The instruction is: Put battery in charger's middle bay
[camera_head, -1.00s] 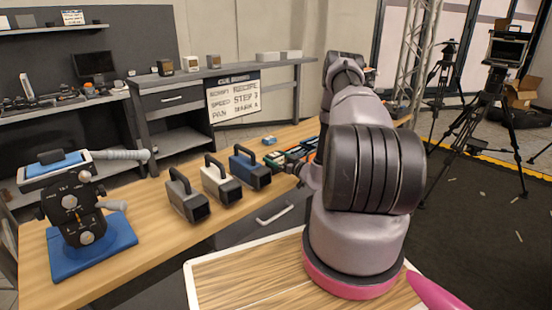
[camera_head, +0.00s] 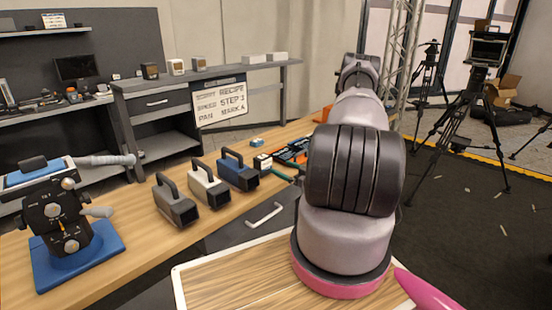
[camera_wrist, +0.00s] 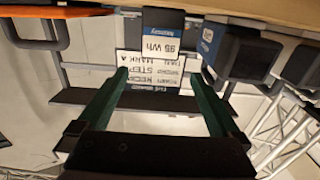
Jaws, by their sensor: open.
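A battery (camera_head: 262,162), a dark block with a pale face, stands on the wooden bench just right of the blue box with a handle. In the wrist view the battery (camera_wrist: 168,42) shows upside down with a white "95 Wh" label, beyond the fingertips and roughly between them. My gripper (camera_wrist: 160,74) is open, its two green fingers apart with nothing between them. In the head view it is mostly hidden behind my arm, with one green finger showing near the battery. I cannot make out the charger for certain.
Grey (camera_head: 175,207), white (camera_head: 208,188) and blue (camera_head: 238,173) handled boxes stand in a row on the bench. The blue one (camera_wrist: 240,50) is close to my right finger in the wrist view. A blue-based rig (camera_head: 75,225) stands left.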

